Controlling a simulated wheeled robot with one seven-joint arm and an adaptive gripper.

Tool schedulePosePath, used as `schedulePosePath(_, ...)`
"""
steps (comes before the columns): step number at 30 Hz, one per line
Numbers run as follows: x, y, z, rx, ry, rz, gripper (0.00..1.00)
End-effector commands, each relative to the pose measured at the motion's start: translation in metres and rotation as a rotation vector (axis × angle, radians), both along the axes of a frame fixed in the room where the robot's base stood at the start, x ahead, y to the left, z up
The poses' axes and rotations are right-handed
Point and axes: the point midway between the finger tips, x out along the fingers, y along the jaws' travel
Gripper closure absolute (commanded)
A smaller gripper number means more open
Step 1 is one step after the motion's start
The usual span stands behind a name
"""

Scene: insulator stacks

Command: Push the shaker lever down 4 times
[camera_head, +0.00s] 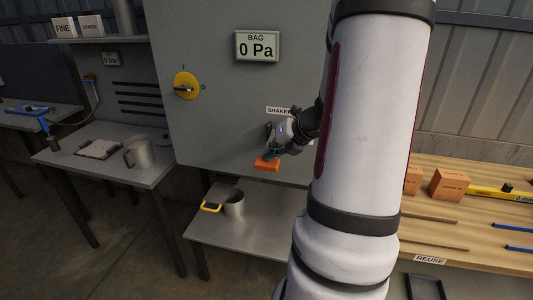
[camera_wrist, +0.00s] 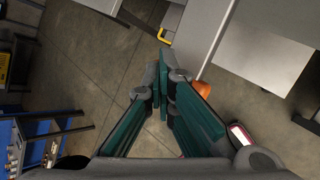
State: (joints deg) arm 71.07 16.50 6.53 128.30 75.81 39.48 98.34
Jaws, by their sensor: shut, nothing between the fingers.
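The shaker lever shows an orange handle (camera_head: 267,164) low on the front of the grey cabinet, below the SHAKER label (camera_head: 278,110). My gripper (camera_head: 271,154) is just above the handle in the head view, at or very near its top; I cannot tell if they touch. In the wrist view the fingers of my gripper (camera_wrist: 164,95) are together with nothing between them. An orange part of the handle (camera_wrist: 201,89) shows just right of the fingertips. My arm covers the right part of the cabinet.
A yellow rotary switch (camera_head: 186,86) and a BAG gauge reading 0 Pa (camera_head: 257,46) are on the cabinet. A metal cup with a yellow handle (camera_head: 233,204) stands on the low shelf (camera_head: 260,235) beneath. A wooden bench (camera_head: 470,215) with orange blocks (camera_head: 449,184) is at right.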

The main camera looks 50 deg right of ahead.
Motion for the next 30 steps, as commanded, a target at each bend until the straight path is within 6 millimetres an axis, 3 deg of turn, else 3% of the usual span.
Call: schedulePosePath(30,0.0,0.001,-0.013,0.003,0.002,0.0,1.0)
